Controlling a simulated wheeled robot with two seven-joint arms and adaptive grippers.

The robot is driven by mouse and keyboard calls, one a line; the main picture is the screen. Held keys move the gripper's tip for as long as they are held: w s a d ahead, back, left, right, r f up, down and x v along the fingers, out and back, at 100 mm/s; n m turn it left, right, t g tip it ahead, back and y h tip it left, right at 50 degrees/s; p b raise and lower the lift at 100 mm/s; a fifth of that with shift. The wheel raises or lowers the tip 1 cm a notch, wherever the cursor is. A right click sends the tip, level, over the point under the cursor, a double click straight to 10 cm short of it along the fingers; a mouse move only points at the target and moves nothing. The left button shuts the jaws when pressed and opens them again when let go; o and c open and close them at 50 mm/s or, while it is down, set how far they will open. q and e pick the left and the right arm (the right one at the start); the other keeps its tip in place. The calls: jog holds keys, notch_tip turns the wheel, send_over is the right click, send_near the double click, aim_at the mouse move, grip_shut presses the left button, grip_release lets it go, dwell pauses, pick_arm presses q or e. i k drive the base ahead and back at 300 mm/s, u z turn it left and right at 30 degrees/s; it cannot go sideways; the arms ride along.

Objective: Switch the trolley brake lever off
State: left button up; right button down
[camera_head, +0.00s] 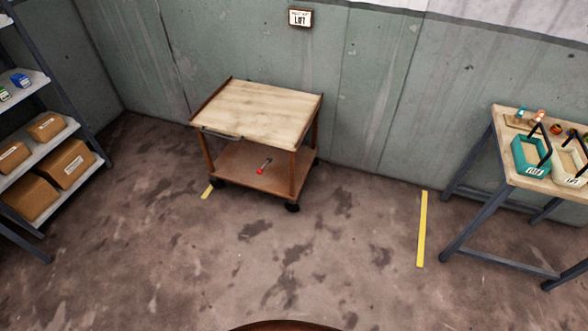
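The trolley (268,112) stands against the green wall, left of the picture's middle. It has a bare wooden top, a lower shelf, brown posts, a handle bar (221,134) at its front left and dark castors. A small lever with a red tip (261,171) shows at the lower shelf, tilted up to the right; I take it to be the brake lever. Its exact mount is too small to tell. Neither of my grippers is in view.
A grey shelf rack with cardboard boxes (66,163) stands at the left. A workbench (506,177) with a teal basket (530,157) and a white basket (569,167) stands at the right. A yellow floor strip (422,229) lies between trolley and bench. The floor in front is clear.

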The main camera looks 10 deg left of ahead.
aim_at(260, 171)
jog(key=z, duration=0.05)
jog(key=i, duration=0.65)
jog(key=u, duration=0.85)
jog(key=i, duration=0.65)
jog(key=u, duration=0.7)
